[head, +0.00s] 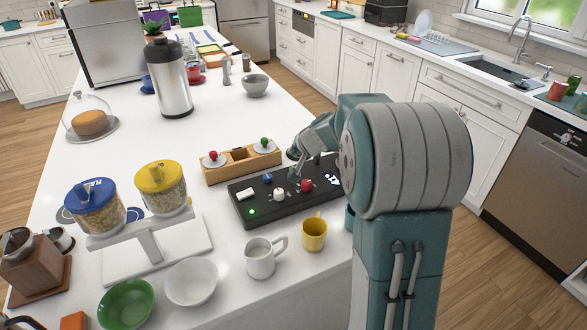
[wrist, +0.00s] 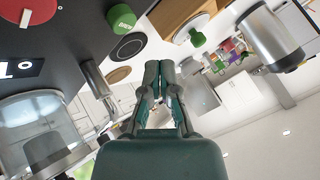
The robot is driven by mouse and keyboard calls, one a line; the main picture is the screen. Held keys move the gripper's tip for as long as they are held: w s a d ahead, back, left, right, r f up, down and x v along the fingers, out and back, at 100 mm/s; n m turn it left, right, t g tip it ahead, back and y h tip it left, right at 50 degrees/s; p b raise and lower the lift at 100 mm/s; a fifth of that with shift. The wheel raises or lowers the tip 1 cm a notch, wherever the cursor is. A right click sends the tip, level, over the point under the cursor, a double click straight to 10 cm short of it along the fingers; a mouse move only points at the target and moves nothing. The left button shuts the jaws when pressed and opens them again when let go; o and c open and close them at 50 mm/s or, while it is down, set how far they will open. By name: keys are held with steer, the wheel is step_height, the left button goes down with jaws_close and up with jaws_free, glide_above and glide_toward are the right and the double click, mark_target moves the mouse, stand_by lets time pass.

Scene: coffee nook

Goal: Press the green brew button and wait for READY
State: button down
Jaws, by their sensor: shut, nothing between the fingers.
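The black control panel (head: 262,221) lies on the white island counter, with its right end behind my arm. In the wrist view the green brew button (wrist: 122,17) is a short cylinder on the dark panel (wrist: 75,40), near the top edge. I cannot make it out in the head view, where my arm covers part of the panel. My gripper (head: 296,154) is at the panel's far right side, in front of my arm. In the wrist view my gripper (wrist: 159,66) has its fingers together and empty, apart from the button in the picture. No READY text is legible.
A red knob (head: 307,185), a white knob (head: 279,194) and a blue button (head: 267,179) stand on the panel. A wooden rack (head: 219,176) with red and green knobbed lids stands behind. A yellow mug (head: 314,232) and white mug (head: 260,259) stand in front.

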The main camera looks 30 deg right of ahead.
steer(key=shift+r, duration=1.05)
steer(key=s+a+r+n+g, duration=0.1)
steer(key=s+a+r+n, duration=0.2)
steer(key=s+a, duration=0.65)
steer(key=s+a+r+n+g, duration=0.3)
steer(key=s+a, duration=0.4)
steer(key=s, duration=0.6)
steer(key=s+f+n+h, duration=0.1)
steer(key=s, duration=1)
steer(key=shift+s+f+n, duration=0.15)
steer(key=shift+f+n, duration=0.15)
steer(key=shift+n, duration=0.1)
steer(key=shift+s, duration=0.1)
